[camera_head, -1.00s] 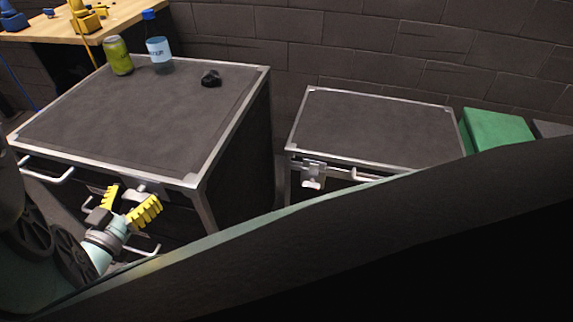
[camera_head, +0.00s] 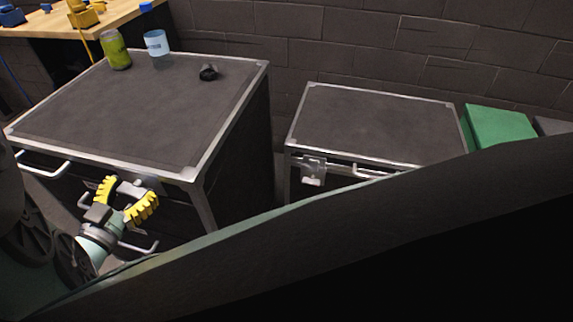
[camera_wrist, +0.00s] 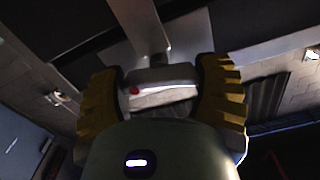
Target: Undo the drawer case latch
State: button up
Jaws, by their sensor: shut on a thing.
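The larger drawer case (camera_head: 130,110) stands at the left with a dark top and metal edging. Its latch (camera_head: 138,188) is a metal piece on the front, near the right corner under the top edge. My gripper (camera_head: 130,196) is at this latch, with yellow ribbed fingers on either side of it. In the wrist view the latch (camera_wrist: 165,85) is a pale metal block with a small red dot, and my gripper (camera_wrist: 165,92) is shut on it. Part of the latch is hidden behind my fingers and palm.
White drawer handles (camera_head: 42,165) project from the case front. A green can (camera_head: 116,50), a bottle (camera_head: 157,45) and a small black object (camera_head: 209,73) stand on top. A second, smaller case (camera_head: 375,122) with its own latch (camera_head: 312,170) stands to the right, beside a green box (camera_head: 497,127).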

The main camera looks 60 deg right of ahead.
jog(key=m+b, duration=0.4)
jog(key=shift+s+d+f+m, duration=0.15)
jog(key=shift+m, duration=0.25)
jog(key=m+b, duration=0.3)
jog(key=shift+f+m+b, duration=0.15)
jog(key=shift+m+b, duration=0.15)
jog(key=shift+b, duration=0.05)
jog(key=m+b, duration=0.4)
jog(key=m, duration=0.1)
jog(key=shift+b, duration=0.35)
jog(key=shift+c, duration=0.2)
jog(key=shift+m+b, duration=0.85)
jog(key=shift+m, duration=0.15)
jog(key=shift+r, duration=0.2)
jog(key=o, duration=1.2)
jog(key=shift+f, duration=0.15)
jog(key=shift+a, duration=0.2)
